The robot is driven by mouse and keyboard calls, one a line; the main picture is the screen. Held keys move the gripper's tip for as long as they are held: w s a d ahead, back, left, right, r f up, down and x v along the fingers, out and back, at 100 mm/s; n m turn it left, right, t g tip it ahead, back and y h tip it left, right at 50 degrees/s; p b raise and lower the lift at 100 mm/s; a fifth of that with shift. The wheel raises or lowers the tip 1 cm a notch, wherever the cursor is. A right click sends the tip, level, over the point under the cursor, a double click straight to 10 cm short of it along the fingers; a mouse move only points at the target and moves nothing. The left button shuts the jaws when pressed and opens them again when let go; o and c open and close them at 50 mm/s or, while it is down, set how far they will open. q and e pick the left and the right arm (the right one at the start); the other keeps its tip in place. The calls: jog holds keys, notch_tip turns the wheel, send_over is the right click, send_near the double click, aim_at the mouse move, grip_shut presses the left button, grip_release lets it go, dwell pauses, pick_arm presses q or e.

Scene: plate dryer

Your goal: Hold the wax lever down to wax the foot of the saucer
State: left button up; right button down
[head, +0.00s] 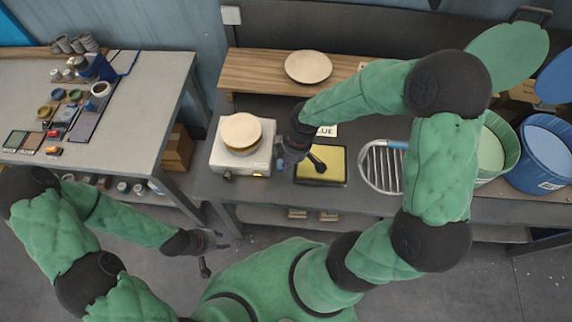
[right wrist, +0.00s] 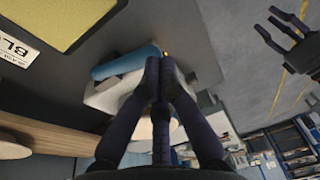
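The white waxing unit (head: 222,158) stands on the dark workbench, left of the yellow pad. The round cream saucer (head: 241,129) lies on top of it; its foot is hidden from above. My right gripper (head: 282,163) is at the unit's right side, pointing down. In the right wrist view its fingertips (right wrist: 159,72) are together, over the white unit (right wrist: 105,98) and its blue part (right wrist: 125,62). I cannot make out the wax lever or whether the fingertips touch it. My left gripper (head: 215,242) is open and empty, over the floor in front of the bench.
A yellow pad (head: 333,158) in a dark tray lies right of my right gripper. A wire rack (head: 372,170) and green (head: 497,145) and blue (head: 545,150) buckets are further right. A wooden shelf (head: 262,75) with a plate (head: 308,67) runs behind. A grey table (head: 140,95) is at left.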

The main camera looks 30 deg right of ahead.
pick_arm(q)
jog(key=shift+s+r, duration=0.15)
jog(key=shift+r, duration=0.1)
pick_arm(e)
jog(key=r, duration=0.1)
jog(key=s+r, duration=0.1)
jog(key=r, duration=0.1)
jog(key=shift+s+d, duration=0.1)
jog(key=shift+s, duration=0.05)
pick_arm(q)
jog(key=shift+d, duration=0.1)
jog(key=shift+s, duration=0.1)
